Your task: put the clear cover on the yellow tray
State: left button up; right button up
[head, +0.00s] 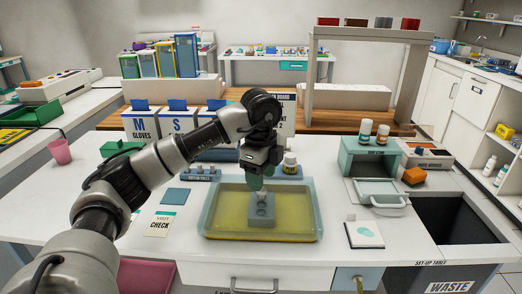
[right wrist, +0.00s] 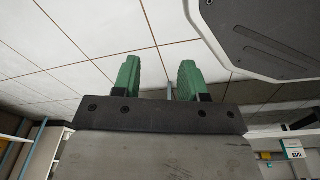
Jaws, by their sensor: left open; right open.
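The yellow tray (head: 222,226) is on the white table in front of me. A see-through, pale teal cover (head: 308,190) shows around and over it, its edges roughly lined up with the tray. I cannot tell whether it sits fully down. A grey block (head: 261,213) shows in the middle of the tray area. My left gripper (head: 257,178) is open, its green fingers pointing down just above and behind the block. Contact there is unclear. My right gripper (right wrist: 158,82) is open and empty in the right wrist view, pointing up toward the ceiling.
Behind the tray stand a small bottle (head: 290,163) and glove boxes (head: 142,124). A teal box (head: 371,157) with an open front is at the right, near a white pad (head: 364,234). A dark waste opening (head: 455,222) lies farther right. A check card (head: 160,223) lies left.

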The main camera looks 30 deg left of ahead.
pick_arm(q)
notch_tip(320, 180, up, 8)
jog(key=p, duration=0.1)
pick_arm(e)
jog(key=shift+s+d+f, duration=0.15)
jog(key=shift+s+f, duration=0.4)
jog(key=shift+s, duration=0.25)
jog(key=shift+s+d+f, duration=0.1)
jog(key=shift+s+f, duration=0.4)
jog(key=shift+s, duration=0.35)
jog(key=shift+s+d+f, duration=0.15)
jog(key=shift+s+f, duration=0.4)
jog(key=shift+s, duration=0.25)
pick_arm(q)
jog(key=shift+s, duration=0.1)
